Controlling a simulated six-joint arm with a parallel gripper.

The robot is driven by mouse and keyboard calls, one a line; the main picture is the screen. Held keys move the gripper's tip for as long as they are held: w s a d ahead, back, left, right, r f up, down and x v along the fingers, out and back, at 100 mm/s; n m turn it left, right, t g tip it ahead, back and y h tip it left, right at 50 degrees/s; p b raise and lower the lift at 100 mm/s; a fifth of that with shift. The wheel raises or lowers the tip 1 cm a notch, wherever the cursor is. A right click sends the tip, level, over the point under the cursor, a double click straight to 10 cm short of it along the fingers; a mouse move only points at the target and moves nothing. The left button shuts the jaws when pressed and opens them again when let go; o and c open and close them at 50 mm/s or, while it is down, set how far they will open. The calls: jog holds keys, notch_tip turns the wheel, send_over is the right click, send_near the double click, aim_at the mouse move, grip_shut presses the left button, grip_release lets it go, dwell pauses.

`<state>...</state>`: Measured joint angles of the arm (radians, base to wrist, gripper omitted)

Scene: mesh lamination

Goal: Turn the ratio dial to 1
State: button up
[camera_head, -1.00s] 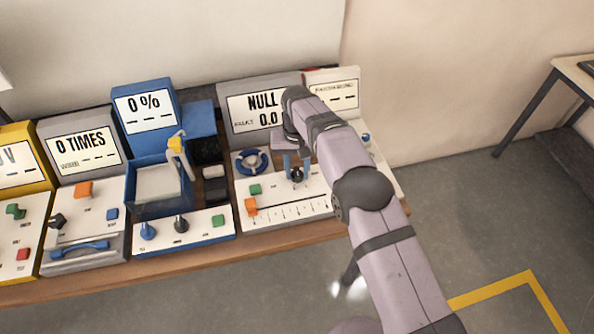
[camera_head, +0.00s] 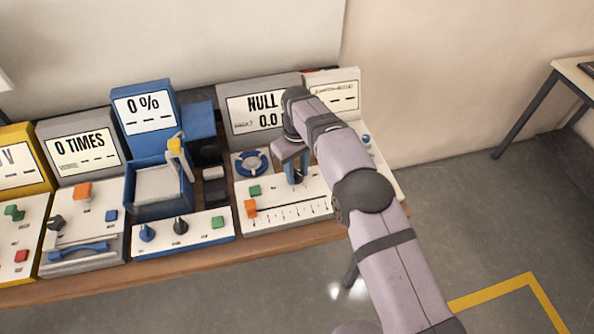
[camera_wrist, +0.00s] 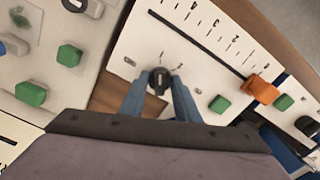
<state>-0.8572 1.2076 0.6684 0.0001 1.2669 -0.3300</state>
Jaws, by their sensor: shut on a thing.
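The ratio dial (camera_wrist: 159,81) is a small black knob with a pale pointer mark, on a white panel (camera_wrist: 140,38). In the head view my gripper (camera_head: 297,174) points down at the panel of the grey machine and mostly hides the dial. The machine's display (camera_head: 258,110) reads "NULL" and "0.0", partly covered by my arm.
A blue machine (camera_head: 143,107) reading "0 %" stands to the left. Another panel (camera_wrist: 92,45) lies beside the dial's panel.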

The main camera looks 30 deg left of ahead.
aim_at(297, 172)
jog(key=shift+r, duration=0.1)
jog(key=o, duration=1)
jog(key=shift+o, duration=0.2)
jog(key=shift+r+b, duration=0.8)
jog(key=shift+r, duration=2.85)
